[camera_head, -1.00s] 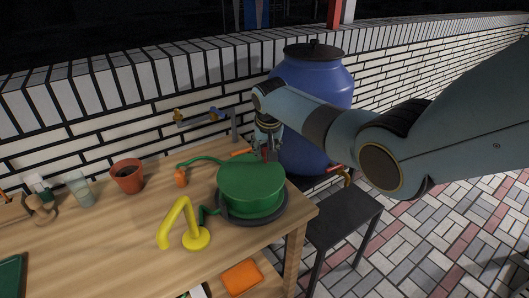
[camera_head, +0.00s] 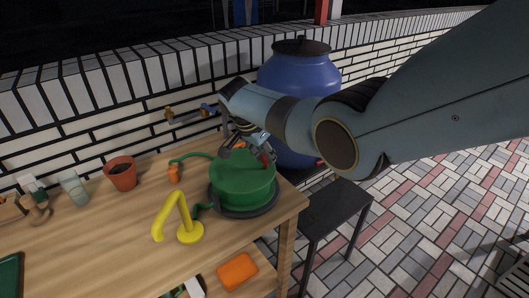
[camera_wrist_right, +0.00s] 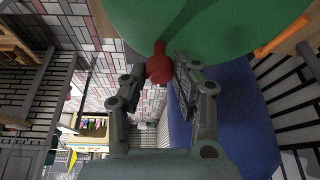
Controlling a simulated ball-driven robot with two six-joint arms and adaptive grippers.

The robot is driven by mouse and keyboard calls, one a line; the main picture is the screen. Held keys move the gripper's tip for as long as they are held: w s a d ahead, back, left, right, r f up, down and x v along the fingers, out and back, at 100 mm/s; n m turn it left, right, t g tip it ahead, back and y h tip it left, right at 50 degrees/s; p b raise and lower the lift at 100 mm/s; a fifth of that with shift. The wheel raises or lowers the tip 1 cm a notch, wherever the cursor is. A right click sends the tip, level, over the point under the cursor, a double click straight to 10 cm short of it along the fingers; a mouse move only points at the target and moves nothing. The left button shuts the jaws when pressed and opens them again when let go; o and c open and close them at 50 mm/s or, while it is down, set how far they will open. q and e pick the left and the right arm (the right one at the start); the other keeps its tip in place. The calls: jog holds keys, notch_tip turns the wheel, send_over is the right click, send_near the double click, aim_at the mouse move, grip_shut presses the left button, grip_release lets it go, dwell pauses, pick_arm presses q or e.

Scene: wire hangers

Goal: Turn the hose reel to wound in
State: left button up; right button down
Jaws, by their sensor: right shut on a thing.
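The green hose reel (camera_head: 242,184) sits on a dark round base at the right end of the wooden table. A red knob (camera_head: 264,159) stands on its top, toward the back right. My right gripper (camera_head: 259,155) reaches over the reel from behind and is shut on this knob. In the right wrist view the red knob (camera_wrist_right: 159,66) shows between the fingertips, with the green reel top (camera_wrist_right: 215,25) beyond. The green hose runs left from the reel to an orange nozzle (camera_head: 174,173). My left gripper is not in view.
A terracotta pot (camera_head: 122,174) and a pale glass (camera_head: 74,188) are farther left. A blue barrel (camera_head: 298,82) stands behind, near a white brick wall. The table's middle front is clear.

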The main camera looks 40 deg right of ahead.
jog(key=shift+s+a+m+g+b, duration=0.35)
jog(key=shift+a+m+g, duration=0.1)
jog(key=shift+m, duration=0.55)
jog(key=m, duration=0.1)
jog(key=a+m+g+b, duration=0.1)
jog(key=shift+s+a+f+m, duration=0.1)
jog(key=shift+s+a+m, duration=0.05)
jog(key=shift+s+m, duration=0.2)
jog(key=a+m+b, duration=0.1)
jog(key=m+g+y+b, duration=0.1)
jog(key=m, duration=0.1)
jog(key=shift+s+a, duration=0.35)
jog(key=shift+a, duration=0.05)
jog(key=shift+a+m+g+y+b, duration=0.15)
jog(key=shift+a+m+g+b, duration=0.2)
jog(key=shift+m, duration=0.45)
jog(key=shift+a+m+g+y+b, duration=0.15)
jog(key=shift+a+m+b, duration=0.3)
jog(key=shift+m, duration=0.3)
jog(key=c, duration=1)
grip_release()
jog(key=shift+a, duration=0.1)
jog(key=shift+c, duration=0.2)
